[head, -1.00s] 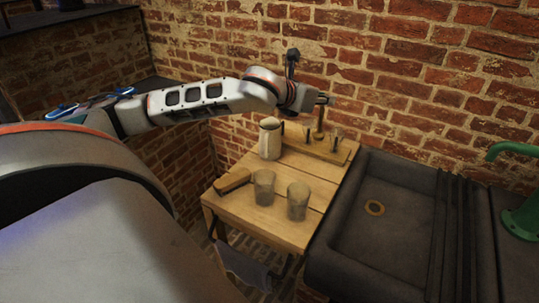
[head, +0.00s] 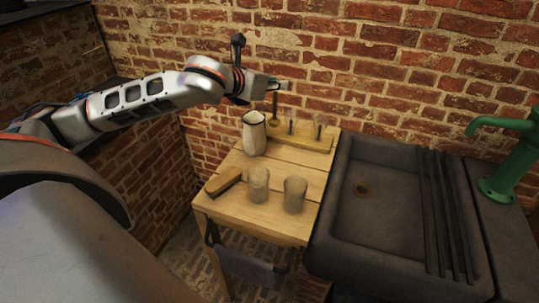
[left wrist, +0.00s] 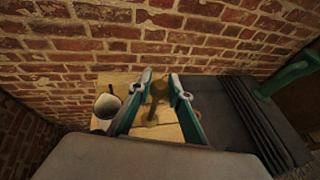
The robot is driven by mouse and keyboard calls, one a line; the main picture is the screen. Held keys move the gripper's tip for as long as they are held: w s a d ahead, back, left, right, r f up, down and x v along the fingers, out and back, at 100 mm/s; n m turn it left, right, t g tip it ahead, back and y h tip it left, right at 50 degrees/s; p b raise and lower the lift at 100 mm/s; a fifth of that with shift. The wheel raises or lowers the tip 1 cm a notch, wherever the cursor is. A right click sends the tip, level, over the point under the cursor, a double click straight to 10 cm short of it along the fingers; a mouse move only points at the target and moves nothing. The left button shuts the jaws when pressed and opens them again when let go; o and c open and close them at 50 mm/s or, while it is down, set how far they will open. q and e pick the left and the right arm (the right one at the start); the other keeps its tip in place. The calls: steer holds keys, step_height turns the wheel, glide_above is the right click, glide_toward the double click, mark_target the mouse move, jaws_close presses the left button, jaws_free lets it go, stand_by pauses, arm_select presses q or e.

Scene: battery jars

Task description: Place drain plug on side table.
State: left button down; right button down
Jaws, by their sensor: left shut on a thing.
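My left gripper (head: 282,86) is shut on the drain plug (head: 274,105), which hangs below the fingertips as a thin dark stem with a wider brown end. The left wrist view shows the brownish plug (left wrist: 157,90) between the teal fingers (left wrist: 160,78). The side table (head: 240,205) is a light wooden plank table left of the sink. The plug appears above the table's back edge; I cannot tell its exact height. My right gripper is not in view.
A pale jug (head: 254,134), a brush (head: 223,181), and two glasses (head: 259,185) (head: 295,195) stand or lie on the table. A wooden board (head: 300,137) with small glass items runs along its back. The dark sink (head: 385,225) has a drain hole (head: 362,190). The brick wall is close behind.

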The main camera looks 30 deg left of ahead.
mark_target(274, 126)
arm_select(q)
step_height(274, 126, down, 13)
steer(key=shift+r, duration=0.1)
steer(key=shift+f, duration=0.55)
step_height(274, 126, down, 4)
steer(key=shift+f, duration=0.2)
steer(key=c, duration=1.8)
jaws_free()
steer(key=shift+c, duration=0.2)
